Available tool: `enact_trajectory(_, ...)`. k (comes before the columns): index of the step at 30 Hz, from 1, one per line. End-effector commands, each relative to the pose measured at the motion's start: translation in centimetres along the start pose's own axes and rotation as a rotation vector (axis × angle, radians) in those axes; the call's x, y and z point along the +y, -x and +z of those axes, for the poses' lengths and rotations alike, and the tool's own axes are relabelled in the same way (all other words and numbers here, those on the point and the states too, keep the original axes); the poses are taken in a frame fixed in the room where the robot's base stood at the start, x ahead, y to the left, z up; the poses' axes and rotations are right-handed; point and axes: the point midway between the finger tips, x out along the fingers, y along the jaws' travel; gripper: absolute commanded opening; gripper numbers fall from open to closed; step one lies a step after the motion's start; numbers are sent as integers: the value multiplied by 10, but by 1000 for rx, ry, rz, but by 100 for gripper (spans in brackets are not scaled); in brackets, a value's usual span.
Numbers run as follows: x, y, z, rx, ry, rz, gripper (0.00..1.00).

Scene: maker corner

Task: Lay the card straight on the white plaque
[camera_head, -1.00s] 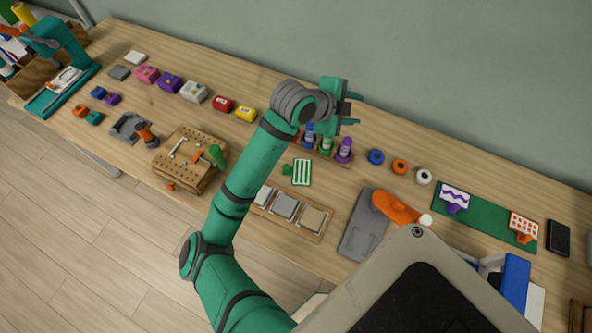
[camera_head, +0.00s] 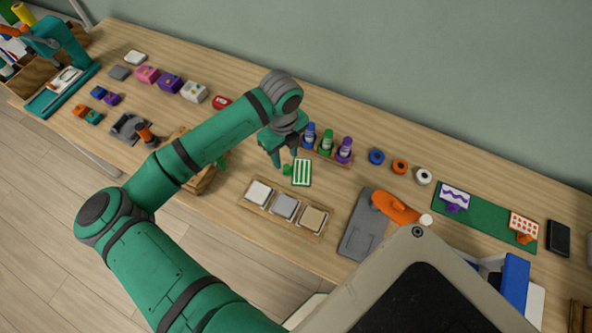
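A white card with green stripes (camera_head: 302,173) lies on the table, with a green grip knob (camera_head: 287,170) at its left side. The white plaque (camera_head: 259,192) is the leftmost of three plaques in a wooden tray (camera_head: 268,212), in front of the card and to its left. My gripper (camera_head: 285,157) points down just above and behind the knob. Its two fingers are apart, with nothing between them. I cannot tell its exact height over the knob.
A grey plaque (camera_head: 285,206) and a tan plaque (camera_head: 312,217) share the tray. Paint bottles (camera_head: 327,142) stand close to the right of my gripper. A grey stand with an orange tool (camera_head: 396,206) is right of the tray.

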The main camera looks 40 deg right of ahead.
Motion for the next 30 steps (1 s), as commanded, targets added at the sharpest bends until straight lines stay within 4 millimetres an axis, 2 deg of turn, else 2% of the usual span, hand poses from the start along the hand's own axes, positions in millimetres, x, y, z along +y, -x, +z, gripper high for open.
enact_trajectory(3, 0, -14, 0, 2, 2, -1, 39)
enact_trajectory(11, -2, -27, 0, 1, 1, -2, 39)
enact_trajectory(21, -4, -70, 1, 1, 2, -2, 39)
enact_trajectory(28, -4, -73, 1, 0, 1, -3, 39)
enact_trajectory(29, -4, -73, 1, 0, 1, -3, 36)
enact_trajectory(30, -4, -73, 1, 0, 1, -3, 27)
